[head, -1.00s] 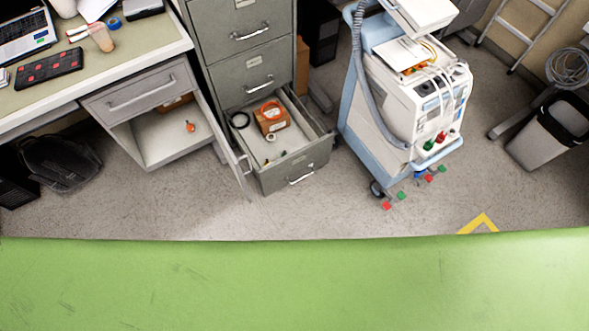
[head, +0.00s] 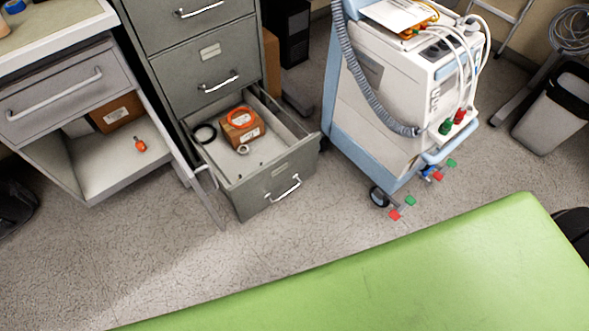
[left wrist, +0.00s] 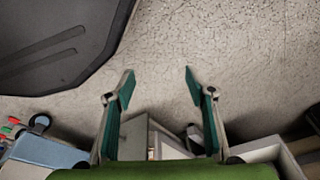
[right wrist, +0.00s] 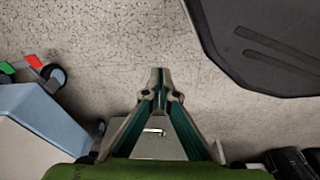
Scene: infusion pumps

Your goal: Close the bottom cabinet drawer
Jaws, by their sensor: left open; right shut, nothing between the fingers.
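Inside lie a brown box with an orange ring on top (head: 241,124), a black ring (head: 205,134) and a small white ring. Neither gripper shows in the head view. My left gripper (left wrist: 159,74) is open and empty above the floor in the left wrist view. My right gripper (right wrist: 159,76) is shut and empty; a grey front with a handle (right wrist: 154,131) shows beyond its fingers. Neither gripper visibly touches the drawer.
A blue-and-white medical machine (head: 365,120) on wheels stands just right of the drawer, its coloured pedals near the floor. An open desk compartment (head: 125,165) and its swung-out door are close on the left. A bin (head: 553,110) stands far right. Floor before the drawer is clear.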

